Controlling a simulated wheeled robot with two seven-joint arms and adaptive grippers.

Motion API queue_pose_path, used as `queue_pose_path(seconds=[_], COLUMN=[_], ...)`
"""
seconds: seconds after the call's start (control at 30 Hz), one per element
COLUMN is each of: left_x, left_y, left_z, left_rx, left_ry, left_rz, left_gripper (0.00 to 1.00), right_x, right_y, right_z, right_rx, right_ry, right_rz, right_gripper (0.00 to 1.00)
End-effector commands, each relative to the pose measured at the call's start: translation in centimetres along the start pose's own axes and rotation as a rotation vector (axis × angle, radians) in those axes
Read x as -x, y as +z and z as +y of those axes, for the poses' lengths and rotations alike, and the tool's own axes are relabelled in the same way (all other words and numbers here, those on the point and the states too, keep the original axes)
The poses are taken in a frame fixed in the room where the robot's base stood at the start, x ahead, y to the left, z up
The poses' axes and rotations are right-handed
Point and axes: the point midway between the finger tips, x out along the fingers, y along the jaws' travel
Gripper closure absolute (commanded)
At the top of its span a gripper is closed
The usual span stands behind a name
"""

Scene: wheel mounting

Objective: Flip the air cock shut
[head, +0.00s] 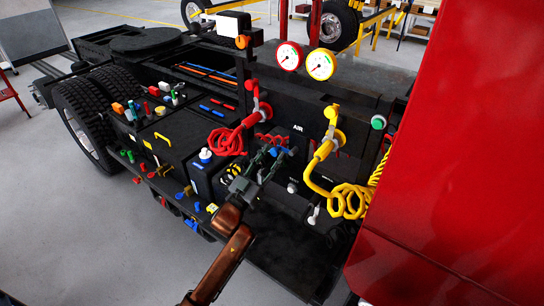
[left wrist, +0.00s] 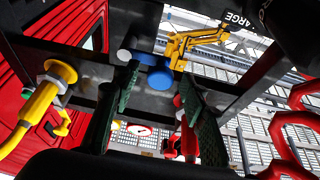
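A blue part, apparently the air cock's handle (head: 281,150), sits on the dark panel below the AIR label in the head view. In the left wrist view the blue handle (left wrist: 158,77) shows with a rounded end and a bar beside a pale grey fitting. My left gripper (head: 268,158) reaches up to it from below in the head view. In the left wrist view its two green-padded fingers (left wrist: 160,84) are apart, with the blue handle near and between their tips. I cannot tell whether they touch it. My right gripper is not in view.
A red coiled hose (head: 228,141) hangs left of the panel and a yellow coiled hose (head: 345,200) hangs right. Two round gauges (head: 305,60) stand above. The red cab wall (head: 450,170) closes off the right side. A black box with small coloured parts (head: 170,140) lies left.

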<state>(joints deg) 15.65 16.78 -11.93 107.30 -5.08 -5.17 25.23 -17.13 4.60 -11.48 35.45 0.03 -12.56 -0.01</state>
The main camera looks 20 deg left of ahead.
Motion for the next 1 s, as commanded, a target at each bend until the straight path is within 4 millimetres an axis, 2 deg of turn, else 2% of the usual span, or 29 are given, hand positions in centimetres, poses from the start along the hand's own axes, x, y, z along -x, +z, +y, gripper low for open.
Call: queue_pose_path(seconds=[0.17, 0.4, 0.6, 0.77, 1.0], left_x=[2.2, 7.3, 10.5, 11.7, 11.9], left_y=[0.1, 0.1, 0.1, 0.0, 0.0], left_z=[0.0, 0.0, -0.1, 0.0, 0.0], left_rx=[0.000, 0.000, 0.000, -0.001, -0.001], left_ry=[-0.001, -0.001, -0.001, 0.000, 0.000], left_rz=[-0.002, -0.003, -0.002, -0.001, 0.000], left_gripper=[0.60, 0.60, 0.60, 0.60, 0.60], right_x=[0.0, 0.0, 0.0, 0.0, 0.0], right_y=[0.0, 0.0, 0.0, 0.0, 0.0], right_z=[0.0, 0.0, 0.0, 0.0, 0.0], right_rx=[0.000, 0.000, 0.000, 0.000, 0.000], right_ry=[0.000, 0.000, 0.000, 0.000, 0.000], right_rz=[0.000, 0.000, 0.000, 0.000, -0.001], right_gripper=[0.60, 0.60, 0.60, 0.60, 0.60])
